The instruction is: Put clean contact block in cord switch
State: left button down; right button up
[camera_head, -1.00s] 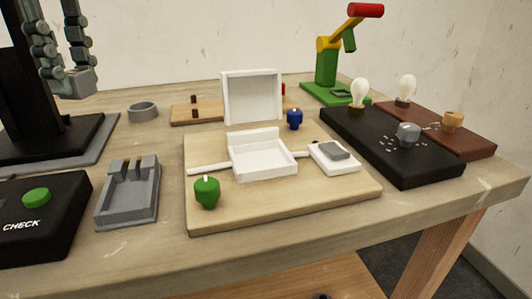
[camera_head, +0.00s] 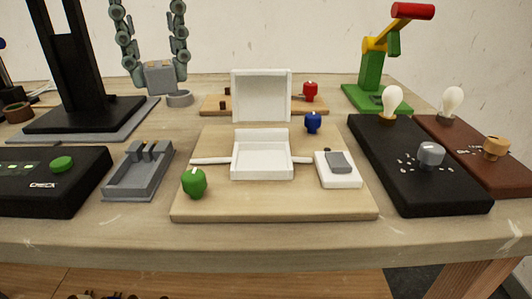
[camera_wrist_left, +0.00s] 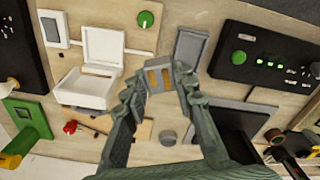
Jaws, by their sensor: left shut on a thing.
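My left gripper (camera_head: 156,72) is shut on a grey contact block (camera_head: 160,79) and holds it above the back left of the table. In the left wrist view the block (camera_wrist_left: 158,78) sits between the fingertips and shows brass-coloured contacts. The cord switch is an open white housing (camera_head: 263,174) on a wooden board (camera_head: 275,207), with white cord on both sides. Its inside looks empty. A white lid (camera_head: 261,95) stands upright behind it. A white piece with a grey rocker (camera_head: 338,170) lies right of the housing. My right gripper is not in view.
A grey slotted tray (camera_head: 138,184) and a black CHECK box (camera_head: 50,188) lie left of the board. Green (camera_head: 194,183), blue (camera_head: 313,122) and red (camera_head: 310,91) knobs stand around. Lamp boards (camera_head: 425,190) are right. A grey ring (camera_head: 180,98) stands near the held block.

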pick_arm(q)
jog(key=b, duration=0.1)
send_near(262, 162)
jog(key=a, duration=0.4)
jog(key=shift+s+r, duration=0.2)
jog(key=shift+s, duration=0.1)
jog(key=d, duration=0.1)
jog(key=d+f, duration=0.2)
jog(key=d, duration=0.1)
jog(key=shift+w+f, duration=0.1)
jog(key=shift+w, duration=0.25)
jog(key=shift+f, duration=2)
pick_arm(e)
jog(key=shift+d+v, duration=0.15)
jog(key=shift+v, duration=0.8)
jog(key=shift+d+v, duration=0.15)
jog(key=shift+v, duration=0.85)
pick_arm(q)
jog(key=shift+f, duration=0.15)
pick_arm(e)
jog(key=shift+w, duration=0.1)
pick_arm(q)
jog(key=c, duration=1.2)
grip_release()
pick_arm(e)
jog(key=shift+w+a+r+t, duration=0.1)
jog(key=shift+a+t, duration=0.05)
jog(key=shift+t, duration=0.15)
